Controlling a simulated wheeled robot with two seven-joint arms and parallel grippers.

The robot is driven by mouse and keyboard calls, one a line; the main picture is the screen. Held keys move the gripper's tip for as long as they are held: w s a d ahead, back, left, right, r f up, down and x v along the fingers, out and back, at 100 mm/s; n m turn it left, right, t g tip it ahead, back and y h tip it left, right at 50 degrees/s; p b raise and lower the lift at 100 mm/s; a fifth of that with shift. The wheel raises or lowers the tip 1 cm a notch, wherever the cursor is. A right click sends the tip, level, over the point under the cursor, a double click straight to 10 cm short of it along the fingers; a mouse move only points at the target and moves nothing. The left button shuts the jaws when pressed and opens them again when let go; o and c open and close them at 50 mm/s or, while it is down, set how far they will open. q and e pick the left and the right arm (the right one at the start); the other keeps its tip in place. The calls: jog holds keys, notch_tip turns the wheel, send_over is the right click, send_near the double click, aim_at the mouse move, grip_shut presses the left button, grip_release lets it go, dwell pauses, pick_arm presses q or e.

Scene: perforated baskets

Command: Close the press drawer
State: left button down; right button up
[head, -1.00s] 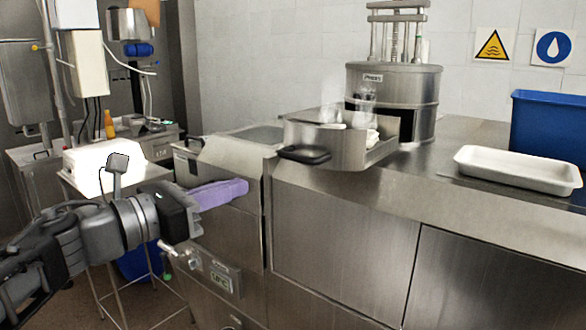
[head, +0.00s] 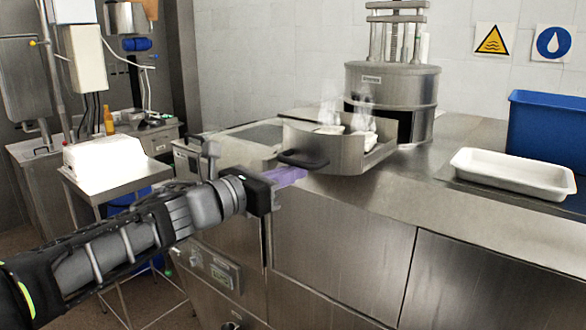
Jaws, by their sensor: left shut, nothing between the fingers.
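The press (head: 393,85) is a steel cylinder on the counter with a dark opening low in its front. Its steel drawer (head: 347,157) is pulled out of that opening, with steaming pale pieces (head: 362,138) inside. The drawer's black handle (head: 301,158) points left, towards my arm. My left gripper (head: 304,172) is shut and empty. Its purple fingers are just below the handle in the picture; I cannot tell whether they touch it or the drawer. My right gripper is not in view.
The steel counter (head: 440,195) carries a white tray (head: 513,173) and a blue bin (head: 548,128) to the right of the drawer. A white box (head: 105,160) stands on a side table at the left. The counter in front of the drawer is clear.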

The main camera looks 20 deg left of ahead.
pick_arm(q)
jog(key=shift+w+d, duration=0.1)
jog(key=shift+w, duration=0.1)
dwell(0.3)
jog(key=x, duration=0.3)
jog(key=a+x, duration=0.1)
jog(key=x, duration=0.7)
jog(key=shift+w+a, duration=0.1)
jog(key=shift+w, duration=0.45)
jog(key=x, duration=0.5)
jog(key=shift+w+a, duration=0.25)
jog(key=shift+w, duration=0.1)
jog(key=shift+w+d, duration=0.1)
jog(key=shift+w, duration=0.25)
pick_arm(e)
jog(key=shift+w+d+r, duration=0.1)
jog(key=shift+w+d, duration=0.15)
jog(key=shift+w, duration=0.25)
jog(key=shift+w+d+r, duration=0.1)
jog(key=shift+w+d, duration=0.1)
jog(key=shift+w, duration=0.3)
pick_arm(q)
jog(key=shift+s, duration=0.1)
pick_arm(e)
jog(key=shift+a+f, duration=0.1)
